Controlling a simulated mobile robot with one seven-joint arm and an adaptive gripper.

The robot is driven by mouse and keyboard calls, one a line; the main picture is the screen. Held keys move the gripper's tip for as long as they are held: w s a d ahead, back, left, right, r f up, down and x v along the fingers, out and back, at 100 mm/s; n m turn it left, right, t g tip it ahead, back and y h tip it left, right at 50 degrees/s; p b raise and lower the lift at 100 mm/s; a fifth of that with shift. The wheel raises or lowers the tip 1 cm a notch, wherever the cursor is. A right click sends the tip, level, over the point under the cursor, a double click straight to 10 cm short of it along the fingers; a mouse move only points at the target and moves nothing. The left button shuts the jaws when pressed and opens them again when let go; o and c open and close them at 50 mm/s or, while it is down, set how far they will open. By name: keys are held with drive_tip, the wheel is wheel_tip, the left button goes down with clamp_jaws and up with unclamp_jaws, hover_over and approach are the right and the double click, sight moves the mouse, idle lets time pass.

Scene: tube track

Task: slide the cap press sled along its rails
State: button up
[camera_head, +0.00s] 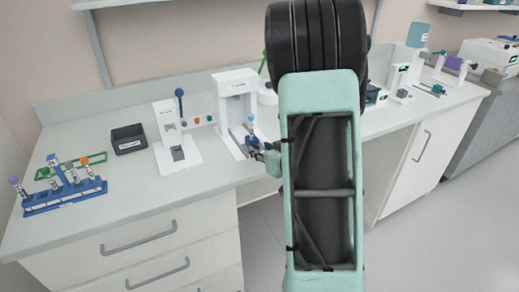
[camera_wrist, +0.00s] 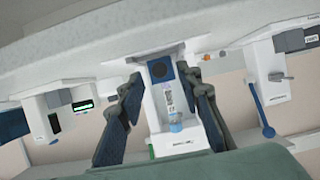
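The cap press (camera_head: 237,83) is a white upright frame on the bench, with rails (camera_head: 237,143) running out toward the front edge. A small blue part (camera_head: 251,141), apparently the sled, sits at the rails with a tube on it. In the wrist view the white press (camera_wrist: 182,143) shows between my fingers, with a labelled tube (camera_wrist: 168,98) and a dark square part (camera_wrist: 160,69). My gripper (camera_wrist: 163,84) is open, with one finger on each side of the tube and gaps visible. In the head view my arm partly hides the gripper, so contact with the sled cannot be told.
A white device with a blue lever (camera_head: 179,95) stands left of the press. A dark bin (camera_head: 128,139) and a blue tube rack (camera_head: 65,198) are farther left. More instruments (camera_head: 397,80) stand to the right. Bare bench top (camera_head: 120,205) lies in front of the bin.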

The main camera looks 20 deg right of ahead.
drive_tip(key=shift+x, duration=0.85)
drive_tip(key=shift+s, duration=0.1)
drive_tip(key=shift+c, duration=0.3)
clamp_jaws()
